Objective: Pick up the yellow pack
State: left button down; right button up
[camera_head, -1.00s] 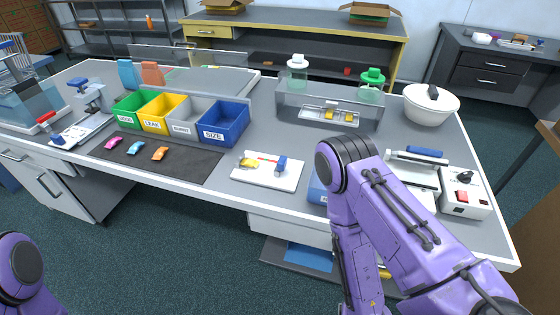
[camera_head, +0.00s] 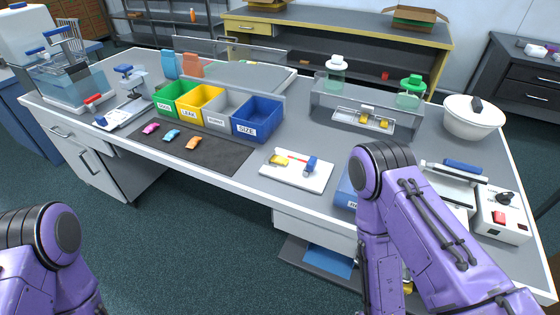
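A small yellow pack-like item (camera_head: 279,160) lies on the left part of a white board (camera_head: 312,183) near the table's front edge. A red strip and a blue block (camera_head: 310,165) are beside it on the same board. Pink (camera_head: 151,128), blue (camera_head: 172,135) and orange (camera_head: 193,143) packs lie apart on a dark mat (camera_head: 222,156). Neither gripper shows. Only purple links of my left arm at lower left and my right arm at lower right are visible; my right arm covers part of the table's front right.
Green, yellow (camera_head: 196,114), grey and blue (camera_head: 257,130) labelled bins stand behind the mat. A clear box (camera_head: 345,108) with yellow items inside, a white pot (camera_head: 474,125) and a switch box (camera_head: 503,222) are to the right. A blue box stands beside my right arm.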

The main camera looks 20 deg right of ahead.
aim_at(278, 159)
jog(key=u, duration=1)
jog(key=i, duration=1.25)
jog(key=z, duration=1.6)
